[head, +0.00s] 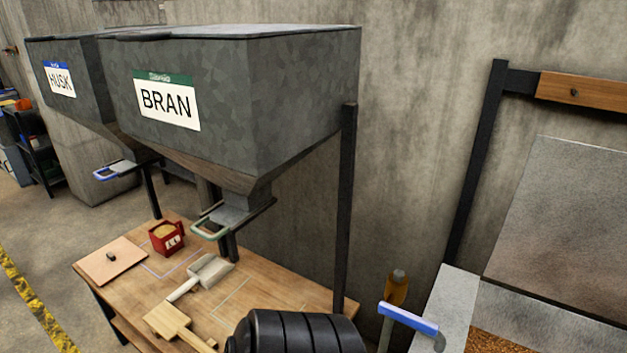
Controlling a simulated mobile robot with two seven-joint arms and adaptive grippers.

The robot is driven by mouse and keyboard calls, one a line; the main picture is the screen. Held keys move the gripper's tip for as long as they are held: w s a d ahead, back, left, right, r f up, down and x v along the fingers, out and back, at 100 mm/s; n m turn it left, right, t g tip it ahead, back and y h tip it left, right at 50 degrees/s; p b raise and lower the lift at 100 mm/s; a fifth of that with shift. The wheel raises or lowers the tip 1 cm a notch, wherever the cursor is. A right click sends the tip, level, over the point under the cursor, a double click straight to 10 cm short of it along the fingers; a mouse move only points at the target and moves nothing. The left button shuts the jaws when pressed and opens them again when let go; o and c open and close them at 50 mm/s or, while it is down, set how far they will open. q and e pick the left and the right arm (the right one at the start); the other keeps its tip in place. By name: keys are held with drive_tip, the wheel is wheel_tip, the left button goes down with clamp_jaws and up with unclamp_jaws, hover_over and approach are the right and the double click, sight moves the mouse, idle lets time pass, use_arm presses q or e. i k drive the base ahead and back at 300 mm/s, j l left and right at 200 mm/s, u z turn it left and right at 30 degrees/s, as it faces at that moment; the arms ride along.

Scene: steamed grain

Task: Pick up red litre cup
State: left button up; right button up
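The red cup (167,246) stands upright on the wooden bench (255,287), towards its back left. It is small and boxy, with white marks on its front and tan grain showing inside its top. It stands at the edge of a pale outlined square on the bench top. No gripper is seen touching it. Neither of my grippers can be made out in the head view.
The BRAN hopper (250,95) overhangs the bench, its green-handled slide (211,229) right of the cup. The HUSK hopper (88,88) is behind left. A board (110,262), scoop (207,272) and wooden block (166,318) lie nearby. A black ribbed shape (295,333) blocks the front.

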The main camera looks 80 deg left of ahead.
sight(166, 237)
drive_tip(key=u, duration=3.6)
